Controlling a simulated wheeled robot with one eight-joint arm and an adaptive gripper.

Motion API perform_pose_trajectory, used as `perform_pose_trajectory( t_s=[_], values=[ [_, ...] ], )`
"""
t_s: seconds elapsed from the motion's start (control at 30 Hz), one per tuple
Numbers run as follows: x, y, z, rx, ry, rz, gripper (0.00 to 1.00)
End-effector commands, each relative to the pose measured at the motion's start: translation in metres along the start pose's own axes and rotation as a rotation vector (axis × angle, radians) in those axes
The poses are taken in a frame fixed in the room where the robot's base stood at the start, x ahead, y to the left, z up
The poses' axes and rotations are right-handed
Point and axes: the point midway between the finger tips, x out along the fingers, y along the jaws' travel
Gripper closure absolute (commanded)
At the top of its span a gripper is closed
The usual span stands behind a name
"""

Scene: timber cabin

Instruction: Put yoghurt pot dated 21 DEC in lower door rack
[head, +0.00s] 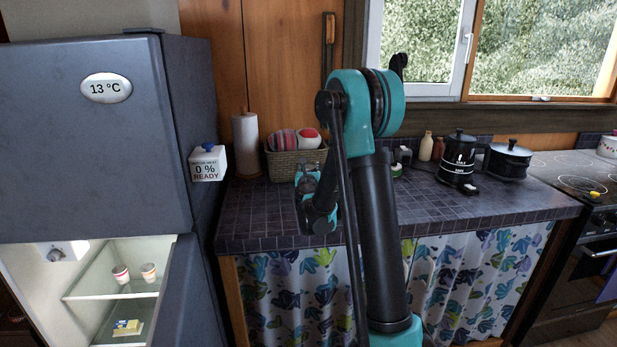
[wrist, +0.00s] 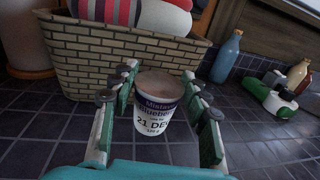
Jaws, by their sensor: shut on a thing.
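The yoghurt pot (wrist: 157,112), white with a dark blue band and printed "21 DEC", stands upright between the fingers of my gripper (wrist: 158,98) in the wrist view. My gripper is shut on it, low over or at the tiled counter in front of the basket; whether the base touches the tiles I cannot tell. In the head view my gripper (head: 308,178) is at the counter's left part, and the pot cannot be made out there. The fridge's lower compartment (head: 85,265) is open at the left. Its open door (head: 185,305) shows, but no door rack is visible.
Two small pots (head: 121,273) (head: 149,272) stand on a fridge shelf, with a yellow packet (head: 127,327) below. A woven basket (head: 290,163) and paper roll (head: 245,145) stand at the counter's back. Bottles, a kettle (head: 457,160) and a black pot (head: 508,160) stand right.

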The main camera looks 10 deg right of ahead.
Motion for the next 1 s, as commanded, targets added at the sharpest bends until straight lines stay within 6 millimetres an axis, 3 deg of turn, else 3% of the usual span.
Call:
perform_pose_trajectory(
  t_s=[0.3,0.7,0.73,0.87,1.0],
  values=[
    [0.000,0.000,-0.035,0.000,0.000,0.000,0.86],
    [0.000,0.000,-0.039,0.000,0.000,0.000,0.86],
    [0.000,0.000,-0.039,0.000,0.000,0.000,0.52],
    [0.000,0.000,-0.038,0.000,0.000,0.000,0.36],
    [0.000,0.000,-0.038,0.000,0.000,0.000,0.34]
  ],
)
